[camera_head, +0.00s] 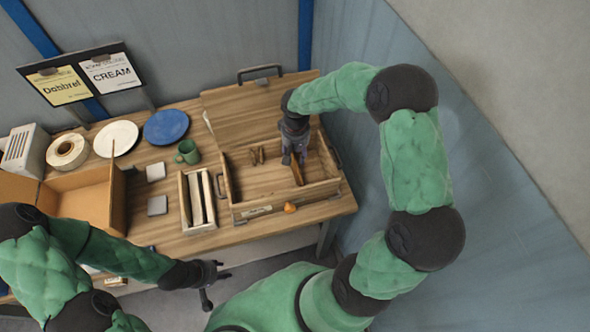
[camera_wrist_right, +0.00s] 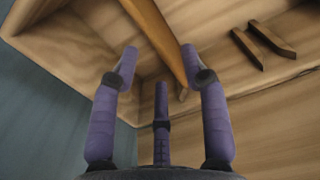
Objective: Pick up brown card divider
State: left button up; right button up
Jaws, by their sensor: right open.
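A long brown strip, which looks like the brown card divider (camera_head: 297,173), stands in the wooden box (camera_head: 325,188). My right gripper (camera_head: 291,158) reaches down into the box over it and hides part of it. In the right wrist view the brown divider (camera_wrist_right: 158,35) runs between the tips of my open purple fingers (camera_wrist_right: 160,58). I cannot tell whether any finger touches it. My left gripper (camera_head: 218,285) is open and empty, below the table's front edge.
Two small dark brown pieces (camera_head: 257,156) lie in the box, also in the wrist view (camera_wrist_right: 263,45). The box walls are close around the right gripper. A small tray (camera_head: 186,205), green mug (camera_head: 187,152) and plates (camera_head: 166,126) are left of it.

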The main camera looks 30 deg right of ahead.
aim_at(296, 166)
notch_tip(296, 166, down, 8)
jog(key=shift+d+f, duration=0.1)
grip_shut()
dwell(0.4)
